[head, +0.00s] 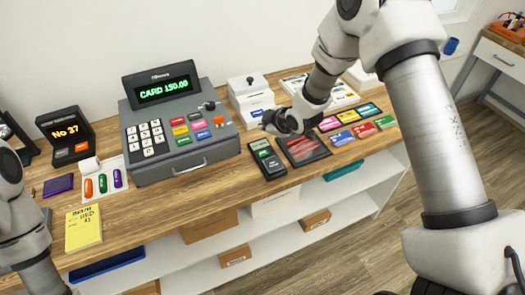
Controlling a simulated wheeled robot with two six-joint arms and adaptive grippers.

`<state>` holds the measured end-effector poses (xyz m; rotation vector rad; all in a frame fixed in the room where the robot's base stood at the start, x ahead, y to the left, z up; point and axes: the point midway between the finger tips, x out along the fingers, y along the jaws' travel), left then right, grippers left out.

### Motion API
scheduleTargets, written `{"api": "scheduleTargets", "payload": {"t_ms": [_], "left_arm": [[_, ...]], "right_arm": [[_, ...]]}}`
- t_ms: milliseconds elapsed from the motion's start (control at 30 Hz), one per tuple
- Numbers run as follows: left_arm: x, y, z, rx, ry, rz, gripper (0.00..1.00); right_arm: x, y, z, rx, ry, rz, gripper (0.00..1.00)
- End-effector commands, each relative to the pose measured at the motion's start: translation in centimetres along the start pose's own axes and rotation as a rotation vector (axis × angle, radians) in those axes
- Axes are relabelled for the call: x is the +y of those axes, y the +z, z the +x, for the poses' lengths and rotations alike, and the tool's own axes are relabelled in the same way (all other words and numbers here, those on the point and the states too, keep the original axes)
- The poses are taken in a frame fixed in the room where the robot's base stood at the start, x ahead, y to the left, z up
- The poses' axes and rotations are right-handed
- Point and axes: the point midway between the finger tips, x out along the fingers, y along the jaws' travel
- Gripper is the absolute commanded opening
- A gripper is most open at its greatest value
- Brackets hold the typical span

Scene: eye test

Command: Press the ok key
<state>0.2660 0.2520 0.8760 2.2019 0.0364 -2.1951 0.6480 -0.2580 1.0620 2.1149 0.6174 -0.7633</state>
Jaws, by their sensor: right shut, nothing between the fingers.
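The grey cash register (180,132) stands on the wooden counter, with its display (163,90) reading "CARD 150.00". It has white number keys (145,138) and several coloured keys (190,126); their labels are too small to read. A dark card terminal (267,160) lies on the counter right of the register, with a small green-lit screen. I cannot make out which key is marked ok. My right gripper (268,121) is shut and empty, above the counter behind the terminal and apart from it. Part of my left arm shows at the left edge, but its gripper is out of view.
A black card mat (303,148) lies right of the terminal, with several coloured cards (342,138) beyond. A white box (250,97) stands behind my right gripper. At left are a "No 37" display (66,133), a tray of coloured capsules (117,192) and a yellow note (84,228).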

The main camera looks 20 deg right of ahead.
Motion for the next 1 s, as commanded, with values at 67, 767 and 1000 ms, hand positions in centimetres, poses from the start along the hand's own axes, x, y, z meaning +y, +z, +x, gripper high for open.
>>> {"api": "scheduleTargets", "payload": {"t_ms": [67,767,1000], "left_arm": [[0.0,0.0,0.0,0.000,0.000,0.000,0.40],[0.0,0.0,5.4,0.000,0.000,0.000,0.40],[0.0,0.0,6.1,0.000,0.000,0.000,0.40]], "right_arm": [[0.0,0.0,0.0,0.000,0.000,0.001,0.00],[-4.0,4.0,5.5,-0.001,-0.001,0.001,0.00],[-4.6,4.5,6.2,-0.001,-0.001,0.001,0.00]]}}
